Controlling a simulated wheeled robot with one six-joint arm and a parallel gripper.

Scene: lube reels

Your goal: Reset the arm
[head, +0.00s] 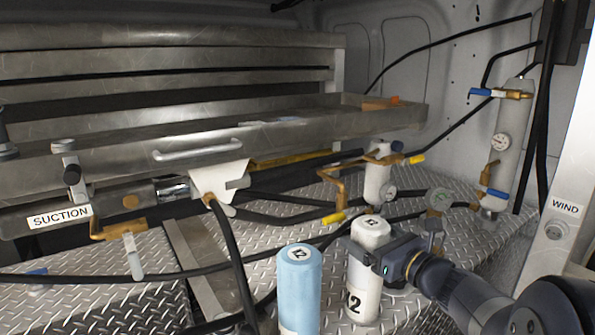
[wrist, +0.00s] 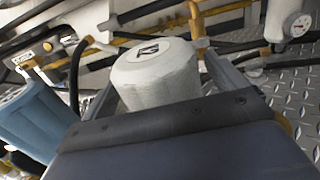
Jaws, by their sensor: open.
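My gripper (head: 372,262) is at the lower right of the head view, reaching in from the right next to a white cylinder (head: 361,297) marked with a number. In the wrist view my gripper (wrist: 165,95) has its two fingers apart, one on each side of the white cylinder (wrist: 155,72). The cylinder stands upright on the diamond plate floor. I cannot tell whether the fingers touch it. The far part of the fingers is partly hidden behind the cylinder.
A blue cylinder (head: 299,295) stands just left of the white one. Black hoses (head: 232,255), brass valves (head: 338,190) and a gauge (head: 439,199) lie close behind. A metal drawer (head: 130,155) spans the back left. A WIND panel (head: 564,200) stands at the right.

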